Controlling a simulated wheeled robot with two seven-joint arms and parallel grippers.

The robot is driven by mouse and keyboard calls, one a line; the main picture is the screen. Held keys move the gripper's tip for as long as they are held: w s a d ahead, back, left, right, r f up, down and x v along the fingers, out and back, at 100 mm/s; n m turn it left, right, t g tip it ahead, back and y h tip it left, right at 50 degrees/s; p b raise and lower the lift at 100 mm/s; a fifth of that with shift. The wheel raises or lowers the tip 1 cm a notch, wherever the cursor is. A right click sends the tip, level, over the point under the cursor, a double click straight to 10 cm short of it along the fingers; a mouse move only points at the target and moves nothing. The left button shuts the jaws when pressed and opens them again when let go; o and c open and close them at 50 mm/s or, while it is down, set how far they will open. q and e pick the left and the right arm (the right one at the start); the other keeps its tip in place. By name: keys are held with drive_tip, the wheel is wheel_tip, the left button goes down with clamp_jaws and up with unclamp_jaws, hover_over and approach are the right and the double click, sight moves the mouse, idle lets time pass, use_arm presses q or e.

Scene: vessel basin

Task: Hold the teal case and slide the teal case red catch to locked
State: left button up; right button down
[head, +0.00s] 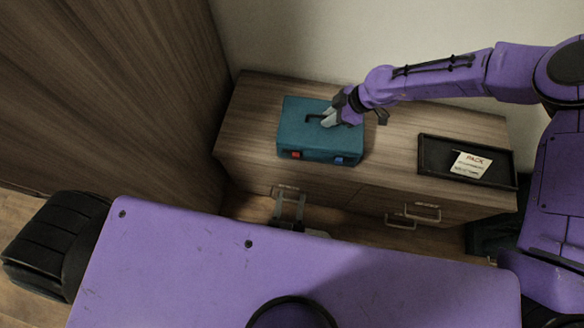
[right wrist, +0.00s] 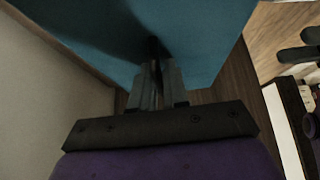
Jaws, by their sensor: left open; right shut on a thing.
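The teal case (head: 318,146) stands on the wooden cabinet top, left of its middle. Its front carries a red catch (head: 296,154) at the left and a blue catch (head: 340,160) at the right. My right gripper (head: 328,118) is shut on the dark handle (head: 312,117) on top of the case. In the right wrist view the closed fingers (right wrist: 158,82) reach the teal case (right wrist: 205,35); the grip itself is partly hidden. My left gripper (head: 288,200) is open and empty in front of the cabinet, below and apart from the red catch.
The wooden cabinet top (head: 395,140) is clear between the case and a black tray (head: 432,166). A card reading PACK (head: 472,165) lies in the tray. A drawer handle (head: 420,212) sticks out of the cabinet front. A wooden panel stands at the left.

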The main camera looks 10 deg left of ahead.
drive_tip(key=shift+s+f, duration=0.1)
drive_tip(key=shift+f, duration=0.05)
drive_tip(key=c, duration=1)
unclamp_jaws()
drive_tip(key=shift+c, duration=0.2)
